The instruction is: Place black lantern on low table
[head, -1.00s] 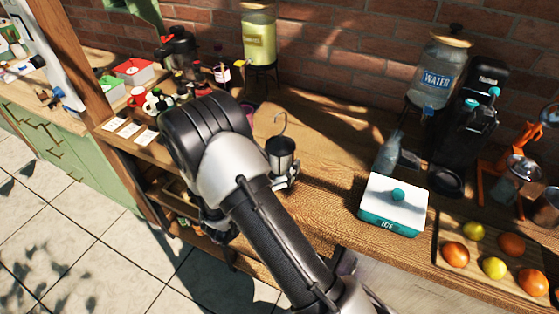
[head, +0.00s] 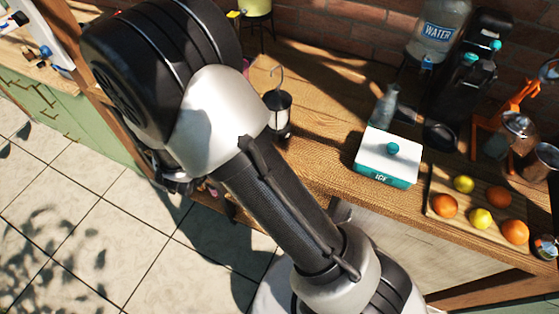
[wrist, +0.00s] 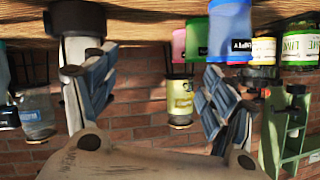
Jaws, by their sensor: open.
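The black lantern (head: 277,112) stands upright on the wooden counter, with its wire hook up, just right of my arm in the head view. My gripper is mostly hidden behind my arm there. In the upside-down wrist view my gripper (wrist: 160,78) is open, its two fingers wide apart with nothing held between them. A dark-based, pale cylinder (wrist: 76,20) by the left finger looks like the lantern; I cannot tell whether they touch. I cannot make out a low table in either view.
On the wooden counter (head: 325,165) stand a teal-and-white ice box (head: 385,160), a glass bottle (head: 382,108), a water dispenser (head: 437,30) and a fruit board (head: 433,188). Several cups, including a blue one (wrist: 230,32), show in the wrist view. Tiled floor (head: 70,220) is open at left.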

